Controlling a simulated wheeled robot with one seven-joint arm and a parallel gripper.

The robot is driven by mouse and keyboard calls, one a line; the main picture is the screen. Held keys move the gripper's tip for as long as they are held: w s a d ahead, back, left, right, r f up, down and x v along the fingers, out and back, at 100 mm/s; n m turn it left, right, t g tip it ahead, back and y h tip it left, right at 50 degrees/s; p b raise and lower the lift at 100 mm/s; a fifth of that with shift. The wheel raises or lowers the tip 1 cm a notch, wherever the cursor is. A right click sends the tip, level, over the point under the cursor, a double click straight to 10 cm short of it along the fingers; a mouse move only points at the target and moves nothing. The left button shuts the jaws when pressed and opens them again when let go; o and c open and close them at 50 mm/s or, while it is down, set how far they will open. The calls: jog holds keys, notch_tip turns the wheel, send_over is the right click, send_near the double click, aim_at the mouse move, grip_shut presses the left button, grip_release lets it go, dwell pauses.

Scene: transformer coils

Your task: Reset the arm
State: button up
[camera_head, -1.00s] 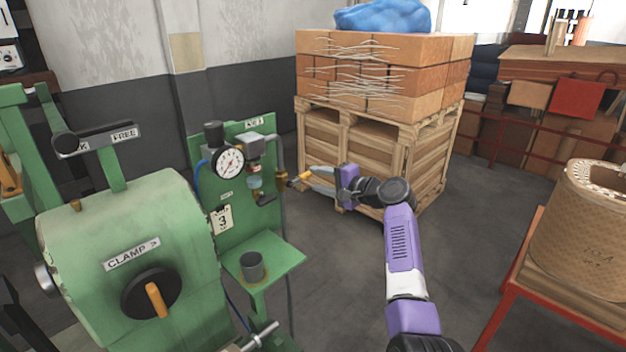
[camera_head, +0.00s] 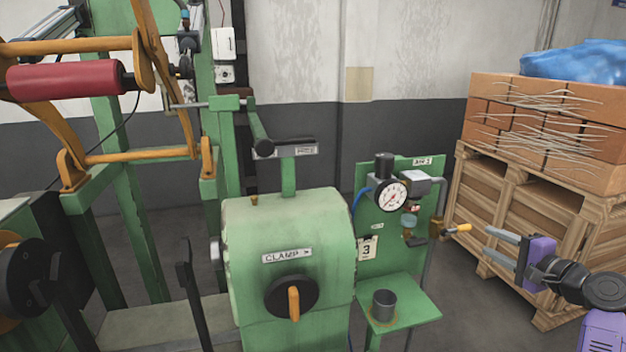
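My gripper (camera_head: 486,240) is at the right, its two grey fingers pointing left from a purple palm. The fingers are apart with nothing between them. Just left of the fingertips is a valve lever with a yellow handle (camera_head: 461,228), on the green gauge panel (camera_head: 372,206). A small gap shows between handle and fingers in the picture; the depth between them is hard to tell. My purple forearm runs off the lower right corner.
A green machine (camera_head: 290,225) with a CLAMP knob (camera_head: 292,297) fills the middle. A grey cup (camera_head: 384,305) stands on the green shelf (camera_head: 415,309). A wooden crate pallet (camera_head: 500,200) with stacked bricks (camera_head: 550,110) is behind my gripper. A red roller (camera_head: 65,80) is at upper left.

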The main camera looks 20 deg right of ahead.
jog(key=s+d+r+h, duration=0.1)
jog(key=d+r+h, duration=0.3)
jog(key=d, duration=0.1)
jog(key=s+a+f+n+h, duration=0.5)
jog(key=s+a+f+n, duration=0.1)
jog(key=s+a+f, duration=0.4)
jog(key=s+a+f+n+y, duration=0.1)
jog(key=s+a+n+y, duration=0.2)
jog(key=s+a, duration=0.8)
jog(key=s+a+f+n+y, duration=0.2)
jog(key=s+a+n, duration=0.3)
jog(key=s+a, duration=0.6)
jog(key=s+a+f+n+g+y, duration=0.1)
jog(key=s+a+n+y, duration=0.3)
jog(key=s+a, duration=0.6)
jog(key=shift+s+a+f, duration=0.15)
jog(key=shift+s+a, duration=0.25)
jog(key=shift+s, duration=0.3)
